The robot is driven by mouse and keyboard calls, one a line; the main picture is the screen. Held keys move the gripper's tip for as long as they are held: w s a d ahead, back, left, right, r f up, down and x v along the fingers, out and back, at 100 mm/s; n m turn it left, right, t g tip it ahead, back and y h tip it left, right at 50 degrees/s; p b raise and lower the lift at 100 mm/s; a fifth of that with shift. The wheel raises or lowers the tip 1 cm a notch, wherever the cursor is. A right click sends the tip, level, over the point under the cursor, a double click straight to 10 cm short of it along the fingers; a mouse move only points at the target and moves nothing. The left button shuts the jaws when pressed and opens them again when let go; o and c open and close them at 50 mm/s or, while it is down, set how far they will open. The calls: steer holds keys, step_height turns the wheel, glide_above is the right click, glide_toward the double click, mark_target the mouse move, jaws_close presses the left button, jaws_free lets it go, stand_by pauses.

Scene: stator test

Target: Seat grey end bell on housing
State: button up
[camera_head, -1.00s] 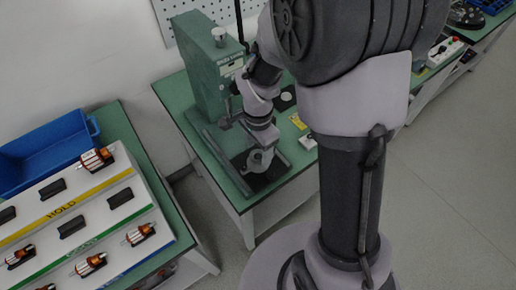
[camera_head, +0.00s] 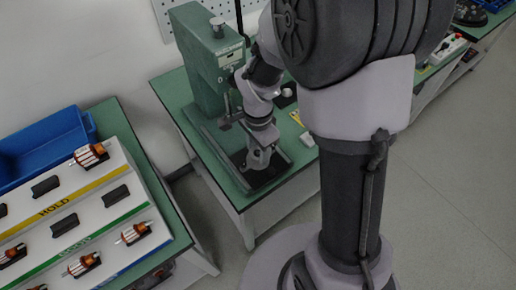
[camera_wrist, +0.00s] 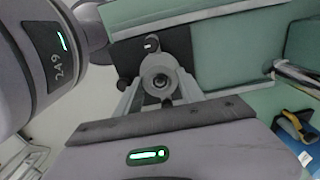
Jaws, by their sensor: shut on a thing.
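My gripper (camera_head: 260,160) points down over the dark plate of the bench fixture in the head view. In the wrist view my gripper's two fingers (camera_wrist: 159,95) close from both sides on a grey round part with a dark centre hole, which looks like the grey end bell (camera_wrist: 150,66). The end bell is mostly covered by my fingers in the head view. I cannot make out the housing as a separate part beneath it, nor whether the two touch. The dark fixture plate (camera_wrist: 127,58) lies behind the part.
A green press (camera_head: 205,60) stands at the back of the green bench (camera_head: 236,197), close to my arm. At left, a white rack (camera_head: 75,225) holds several copper-wound rotors, with a blue bin (camera_head: 45,150) behind it. A small white box (camera_head: 308,139) is right of the gripper.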

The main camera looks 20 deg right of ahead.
stand_by(0.3)
steer(key=shift+r+p, duration=1.5)
steer(key=shift+r, duration=0.5)
